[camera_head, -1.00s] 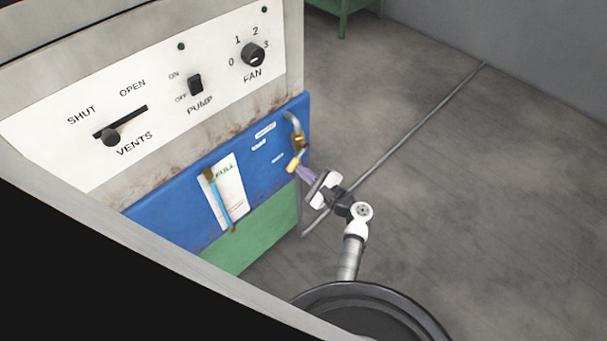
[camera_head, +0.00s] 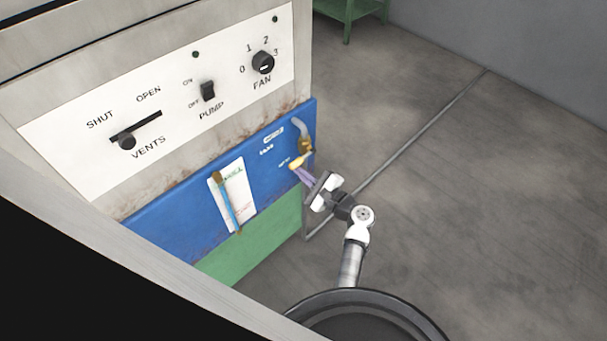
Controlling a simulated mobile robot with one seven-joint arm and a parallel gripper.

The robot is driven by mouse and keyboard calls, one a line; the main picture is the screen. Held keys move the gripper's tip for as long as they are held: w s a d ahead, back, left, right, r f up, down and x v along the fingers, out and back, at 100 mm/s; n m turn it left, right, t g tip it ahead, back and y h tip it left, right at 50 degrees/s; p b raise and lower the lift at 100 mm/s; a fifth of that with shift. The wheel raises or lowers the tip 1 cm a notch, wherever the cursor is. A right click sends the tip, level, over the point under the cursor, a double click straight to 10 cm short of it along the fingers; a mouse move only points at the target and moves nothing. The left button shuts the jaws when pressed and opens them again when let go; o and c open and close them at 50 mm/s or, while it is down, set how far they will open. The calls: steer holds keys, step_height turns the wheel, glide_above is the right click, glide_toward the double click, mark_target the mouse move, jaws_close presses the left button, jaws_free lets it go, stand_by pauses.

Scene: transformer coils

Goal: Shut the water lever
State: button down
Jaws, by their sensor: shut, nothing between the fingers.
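The water lever (camera_head: 299,161) is a short yellow handle on a brass valve (camera_head: 305,146) below a bent grey pipe, at the right end of the blue panel (camera_head: 178,222). It slants down to the left. My gripper (camera_head: 298,171) is at the lever's lower left end, its purple fingers shut with nothing between them. The fingertips look in contact with the lever or very close to it; I cannot tell which. Small white labels (camera_head: 274,134) sit left of the valve, too small to read clearly.
Above is a white panel with a VENTS slider (camera_head: 127,143), a PUMP switch (camera_head: 208,91) and a FAN knob (camera_head: 263,62). A level gauge (camera_head: 228,200) is on the blue panel. A thin pipe (camera_head: 420,130) runs along the floor. The floor at right is clear.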

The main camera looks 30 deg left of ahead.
steer(key=shift+r, duration=0.1)
stand_by(0.4)
steer(key=b+v, duration=0.3)
steer(key=v, duration=1)
steer(key=shift+s+d, duration=0.15)
steer(key=shift+d, duration=0.2)
